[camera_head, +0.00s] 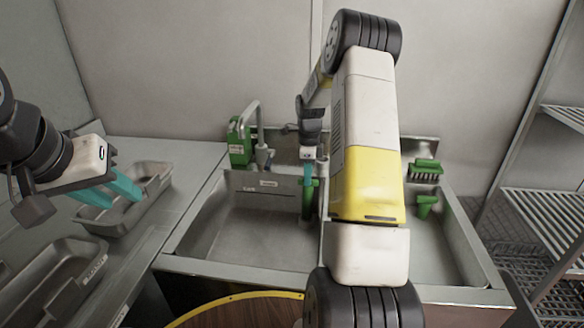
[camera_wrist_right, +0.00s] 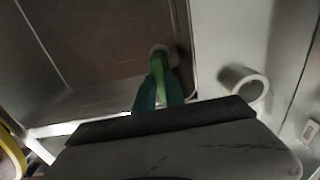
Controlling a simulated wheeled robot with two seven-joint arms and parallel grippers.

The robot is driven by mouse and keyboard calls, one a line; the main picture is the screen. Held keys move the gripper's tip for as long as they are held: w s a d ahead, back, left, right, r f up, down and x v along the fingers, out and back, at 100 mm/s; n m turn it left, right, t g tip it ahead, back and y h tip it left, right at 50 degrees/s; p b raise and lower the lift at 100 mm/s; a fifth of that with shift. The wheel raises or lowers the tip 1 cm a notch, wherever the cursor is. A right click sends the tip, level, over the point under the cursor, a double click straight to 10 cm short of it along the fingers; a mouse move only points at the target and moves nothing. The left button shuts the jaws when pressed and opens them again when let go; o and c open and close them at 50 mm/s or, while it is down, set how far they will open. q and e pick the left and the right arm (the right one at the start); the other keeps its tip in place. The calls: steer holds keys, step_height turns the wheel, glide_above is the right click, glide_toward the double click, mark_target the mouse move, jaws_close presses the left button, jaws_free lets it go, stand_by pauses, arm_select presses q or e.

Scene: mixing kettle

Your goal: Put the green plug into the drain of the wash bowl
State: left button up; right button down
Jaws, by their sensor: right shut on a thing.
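The two-basin steel sink has its left bowl (camera_head: 250,240) mostly in view; its right bowl (camera_head: 430,255) is partly hidden by my right arm. My right gripper (camera_head: 308,172) points down over the right part of the left bowl, shut on the green plug (camera_head: 307,198). In the right wrist view the green plug (camera_wrist_right: 158,72) sits between the teal fingertips (camera_wrist_right: 158,98), and a pale round shape lies at its far end; I cannot tell whether that is the drain. My left gripper (camera_head: 112,192) is open and empty over a steel tray at the left.
A green dispenser (camera_head: 240,142) and a faucet (camera_head: 262,150) stand behind the left bowl. A green brush (camera_head: 424,170) and another green item (camera_head: 426,205) are at the right bowl. Steel trays (camera_head: 150,180) lie on the left counter. A wire rack (camera_head: 545,205) stands at the right.

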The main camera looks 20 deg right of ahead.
steer(key=shift+f, duration=1.6)
steer(key=c, duration=0.9)
jaws_free()
steer(key=shift+o, duration=0.2)
steer(key=shift+r, duration=3.5)
steer(key=shift+r, duration=0.1)
